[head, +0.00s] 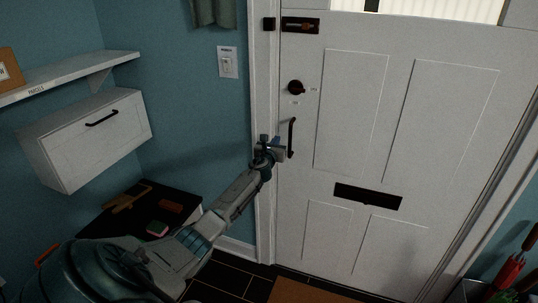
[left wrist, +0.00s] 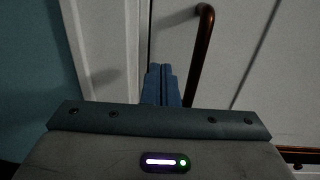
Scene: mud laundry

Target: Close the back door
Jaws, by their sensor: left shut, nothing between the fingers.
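The white panelled back door (head: 340,240) fills the right half of the head view and lies in or very near its frame; I cannot tell whether it is latched. Its dark pull handle (head: 291,137) is on the left side, below a round knob (head: 295,87) and a bolt (head: 300,25). My left gripper (head: 277,145) is at the door's left edge, just left of the handle. In the left wrist view the blue fingers (left wrist: 163,84) are together and empty, with the handle (left wrist: 203,50) to their right, apart from them. My right gripper is not in view.
A white wall cabinet (head: 88,140) and a shelf (head: 70,76) are on the left wall, above a dark bench (head: 185,207) with small items. A doormat (head: 305,291) lies before the door. A red umbrella (head: 508,272) stands at lower right.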

